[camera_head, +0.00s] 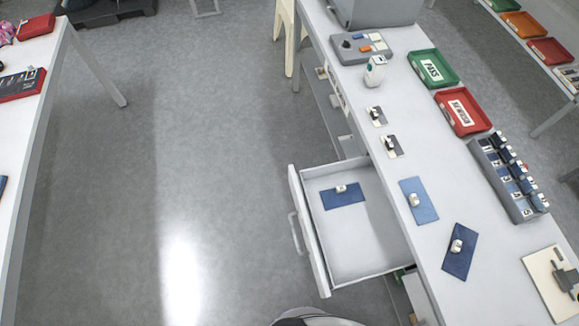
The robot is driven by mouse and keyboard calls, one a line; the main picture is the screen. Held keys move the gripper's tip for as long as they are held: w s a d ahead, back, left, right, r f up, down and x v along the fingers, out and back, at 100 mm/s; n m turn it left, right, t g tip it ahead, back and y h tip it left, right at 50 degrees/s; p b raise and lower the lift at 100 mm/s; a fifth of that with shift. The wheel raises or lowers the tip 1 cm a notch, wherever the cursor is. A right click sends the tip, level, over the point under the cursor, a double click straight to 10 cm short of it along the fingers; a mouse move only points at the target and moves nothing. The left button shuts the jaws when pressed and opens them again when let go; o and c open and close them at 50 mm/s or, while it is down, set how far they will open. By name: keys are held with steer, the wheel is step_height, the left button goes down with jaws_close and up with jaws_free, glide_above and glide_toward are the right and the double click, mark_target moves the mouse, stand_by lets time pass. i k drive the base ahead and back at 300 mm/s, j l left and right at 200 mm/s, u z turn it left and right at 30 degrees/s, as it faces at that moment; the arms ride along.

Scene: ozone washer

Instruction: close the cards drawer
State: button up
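The cards drawer (375,262) is pulled out from the long white workbench on its left side, with its inside open to view. Its front panel faces left and carries a pale bar handle (295,232). A blue card (330,201) with a small white piece on it lies inside the drawer, toward the back left in the picture. The rest of the drawer floor looks bare. My gripper is not in view.
The workbench (400,90) holds two more blue cards (418,208), a green tray (433,69), a red tray (462,112) and a numbered rack (510,178). Another table (50,75) stands at the left. The grey floor (200,170) between is clear.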

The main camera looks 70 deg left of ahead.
mark_target(349, 244)
steer(key=u, duration=2.35)
steer(key=i+l, duration=0.1)
steer(key=l+z, duration=0.05)
steer(key=l, duration=0.05)
